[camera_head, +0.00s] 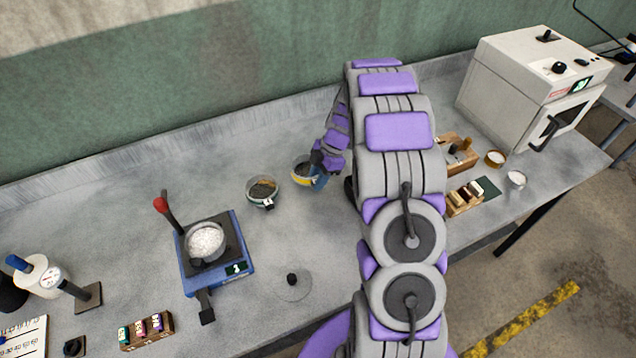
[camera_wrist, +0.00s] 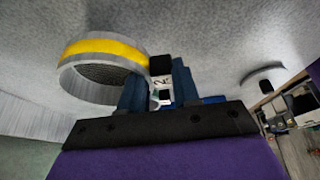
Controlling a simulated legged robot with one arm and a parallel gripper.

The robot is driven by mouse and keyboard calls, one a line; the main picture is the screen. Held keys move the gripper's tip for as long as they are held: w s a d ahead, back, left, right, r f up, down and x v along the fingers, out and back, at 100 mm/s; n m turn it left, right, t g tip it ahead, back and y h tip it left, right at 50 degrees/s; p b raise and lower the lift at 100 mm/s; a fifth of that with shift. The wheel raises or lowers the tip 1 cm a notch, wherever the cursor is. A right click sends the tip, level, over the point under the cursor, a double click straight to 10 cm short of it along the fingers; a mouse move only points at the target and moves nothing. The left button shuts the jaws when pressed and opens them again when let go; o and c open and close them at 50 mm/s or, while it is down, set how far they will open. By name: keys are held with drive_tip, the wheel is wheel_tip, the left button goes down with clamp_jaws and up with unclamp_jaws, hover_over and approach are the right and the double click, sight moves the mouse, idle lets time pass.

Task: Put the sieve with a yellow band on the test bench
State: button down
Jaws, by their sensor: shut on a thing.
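The sieve with a yellow band (camera_head: 300,174) is a round metal ring with dark mesh, over the bench in the middle of the head view. It also shows large in the wrist view (camera_wrist: 103,49), left of the jaws. My gripper (camera_head: 319,172) is at its right side; in the wrist view my gripper (camera_wrist: 160,90) has its blue jaws shut on the small tab with a label at the sieve's rim. The grey test bench (camera_head: 130,200) runs across the view. I cannot tell whether the sieve touches the bench. My arm hides part of the bench.
Another sieve (camera_head: 262,191) stands just left of the held one. A blue scale (camera_head: 215,265) with a bowl of white grain (camera_head: 205,242), a clear lid (camera_head: 292,285) and a white oven (camera_head: 525,85) are on the bench. Wooden racks (camera_head: 465,198) stand at right.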

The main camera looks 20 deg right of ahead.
sight(312, 184)
drive_tip(key=shift+w+a, duration=0.5)
drive_tip(key=shift+w, duration=0.05)
drive_tip(key=f+b, duration=0.1)
drive_tip(key=f, duration=0.2)
drive_tip(key=shift+a+f, duration=0.2)
drive_tip(key=shift+d, duration=0.65)
drive_tip(key=c, duration=1.1)
unclamp_jaws()
drive_tip(key=shift+d, duration=0.2)
drive_tip(key=o, duration=0.3)
drive_tip(key=shift+a, duration=0.5)
drive_tip(key=shift+s+a, duration=0.1)
drive_tip(key=shift+a, duration=0.25)
drive_tip(key=shift+d+r, duration=0.35)
drive_tip(key=p+v, duration=0.2)
drive_tip(key=v, duration=0.9)
drive_tip(key=s+a+r+m+g+h, duration=0.1)
drive_tip(key=s+a+r+m, duration=0.4)
drive_tip(key=s+a+r, duration=0.35)
drive_tip(key=s+a+r+m+h, duration=0.1)
drive_tip(key=s+a+m, duration=0.3)
drive_tip(key=s, duration=1)
drive_tip(key=s+a+r+m+h, duration=0.2)
drive_tip(key=s+a+r+m, duration=0.2)
drive_tip(key=s+m, duration=0.5)
drive_tip(key=s, duration=0.6)
drive_tip(key=shift+s+r+g+h, duration=0.3)
drive_tip(key=shift+g, duration=0.1)
